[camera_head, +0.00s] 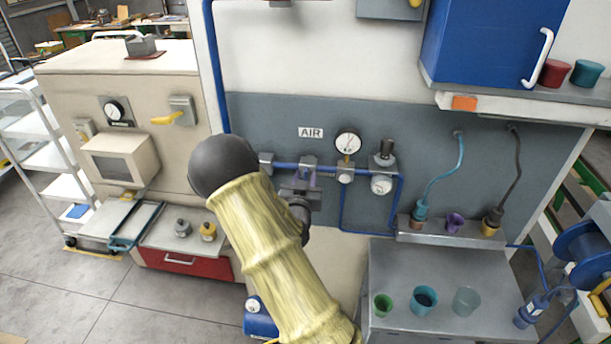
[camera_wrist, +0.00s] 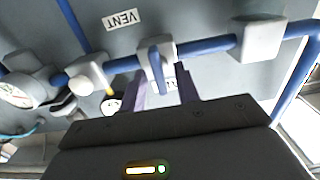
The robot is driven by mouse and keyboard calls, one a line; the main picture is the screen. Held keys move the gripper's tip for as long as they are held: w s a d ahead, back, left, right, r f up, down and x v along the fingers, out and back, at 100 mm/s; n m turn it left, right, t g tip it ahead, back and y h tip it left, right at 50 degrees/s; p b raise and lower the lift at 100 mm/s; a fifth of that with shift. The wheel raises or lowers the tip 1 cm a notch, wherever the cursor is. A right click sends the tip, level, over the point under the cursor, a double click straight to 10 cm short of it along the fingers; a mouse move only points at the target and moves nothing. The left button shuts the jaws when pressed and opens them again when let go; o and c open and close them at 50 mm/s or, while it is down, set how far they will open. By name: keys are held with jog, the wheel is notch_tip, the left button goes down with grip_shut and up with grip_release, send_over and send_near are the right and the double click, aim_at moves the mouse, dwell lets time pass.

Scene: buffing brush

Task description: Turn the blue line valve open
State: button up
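The blue line (camera_head: 285,165) runs along the grey panel below the AIR label. Its valve (camera_head: 309,161) has a pale grey block body, partly hidden behind my gripper in the head view. In the wrist view the valve body (camera_wrist: 168,48) sits on the blue pipe, and a narrow blue-grey lever (camera_wrist: 156,78) lies across the pipe's direction. My gripper (camera_wrist: 163,90) is open, its two purple fingers apart, one on either side of the lever's end. I cannot tell whether either finger touches it. In the head view my gripper (camera_head: 312,181) is at the valve.
A gauge (camera_head: 347,144) and a regulator (camera_head: 382,172) sit right of the valve. Another pipe block (camera_head: 266,163) is to its left. A grey bench (camera_head: 440,262) with cups stands lower right. A blue cabinet (camera_head: 490,45) hangs upper right.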

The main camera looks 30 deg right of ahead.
grip_shut()
jog(key=shift+f+n+b, duration=0.1)
jog(key=shift+n+b, duration=0.2)
jog(key=shift+b, duration=0.05)
jog(key=shift+a+n+b, duration=0.1)
jog(key=shift+n+b, duration=0.8)
jog(key=shift+n, duration=0.3)
jog(key=n+b, duration=0.1)
jog(key=n, duration=0.4)
jog(key=n+b, duration=0.1)
jog(key=n, duration=0.9)
jog(key=shift+w+a+f+b, duration=0.15)
jog(key=shift+a+f+b, duration=0.1)
jog(key=shift+b, duration=0.15)
